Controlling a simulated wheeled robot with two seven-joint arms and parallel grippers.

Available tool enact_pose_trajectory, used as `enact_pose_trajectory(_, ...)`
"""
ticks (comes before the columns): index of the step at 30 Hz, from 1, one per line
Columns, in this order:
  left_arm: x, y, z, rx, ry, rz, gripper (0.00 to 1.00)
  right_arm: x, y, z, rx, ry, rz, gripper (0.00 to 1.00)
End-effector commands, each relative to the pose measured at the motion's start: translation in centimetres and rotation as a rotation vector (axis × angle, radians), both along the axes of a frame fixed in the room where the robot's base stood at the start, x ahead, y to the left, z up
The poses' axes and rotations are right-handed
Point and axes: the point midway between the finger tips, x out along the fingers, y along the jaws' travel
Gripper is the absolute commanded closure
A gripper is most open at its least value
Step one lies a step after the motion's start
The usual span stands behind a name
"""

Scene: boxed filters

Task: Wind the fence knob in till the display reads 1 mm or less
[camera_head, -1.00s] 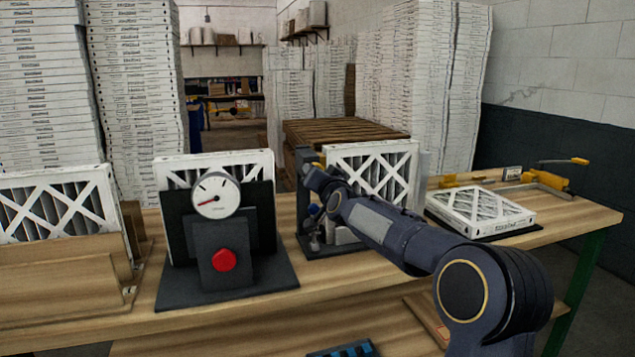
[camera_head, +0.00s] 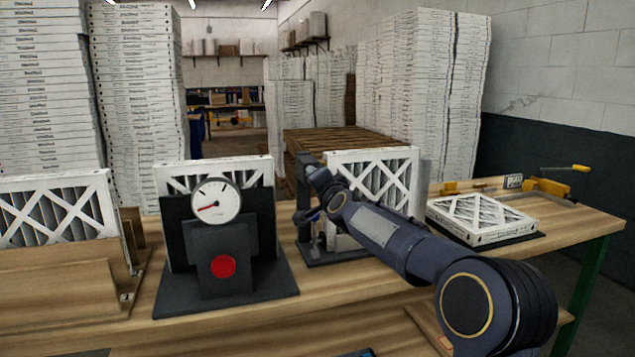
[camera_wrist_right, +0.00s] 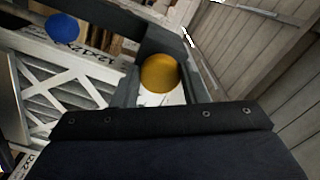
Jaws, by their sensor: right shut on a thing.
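My right gripper (camera_head: 314,176) is at the dark upright fixture (camera_head: 303,205) in the middle of the bench, left of a white-framed filter (camera_head: 378,175). In the right wrist view my right gripper (camera_wrist_right: 160,88) is shut on a round orange-yellow knob (camera_wrist_right: 159,73), with dark fingers on either side. A round blue knob (camera_wrist_right: 62,27) shows apart from it. In the head view the arm hides the held knob. My left gripper is not in view.
A dial gauge (camera_head: 215,201) above a red button (camera_head: 223,267) stands left of the fixture. A filter (camera_head: 482,216) lies flat at right, before a yellow clamp (camera_head: 553,187). A wooden rack (camera_head: 60,285) holds a filter at left.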

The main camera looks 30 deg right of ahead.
Motion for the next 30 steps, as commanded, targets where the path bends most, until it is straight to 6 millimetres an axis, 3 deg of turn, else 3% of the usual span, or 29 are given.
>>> enact_pose_trajectory(8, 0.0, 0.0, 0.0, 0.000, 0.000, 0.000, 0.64, 0.0, 0.0, 0.0, -0.001, 0.000, -0.001, 0.83)
enact_pose_trajectory(9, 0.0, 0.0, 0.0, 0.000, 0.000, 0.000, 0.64, 0.0, 0.0, 0.1, -0.001, -0.001, 0.000, 0.55)
enact_pose_trajectory(13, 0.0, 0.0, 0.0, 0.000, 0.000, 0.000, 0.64, 0.0, 0.0, 0.0, -0.001, 0.000, -0.001, 0.39)
enact_pose_trajectory(23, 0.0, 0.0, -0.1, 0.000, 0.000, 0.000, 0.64, -0.4, 0.1, 0.0, -0.002, -0.001, 0.000, 0.39)
enact_pose_trajectory(30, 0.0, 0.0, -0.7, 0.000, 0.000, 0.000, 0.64, -4.1, 1.0, 0.0, -0.001, -0.002, 0.000, 0.39)
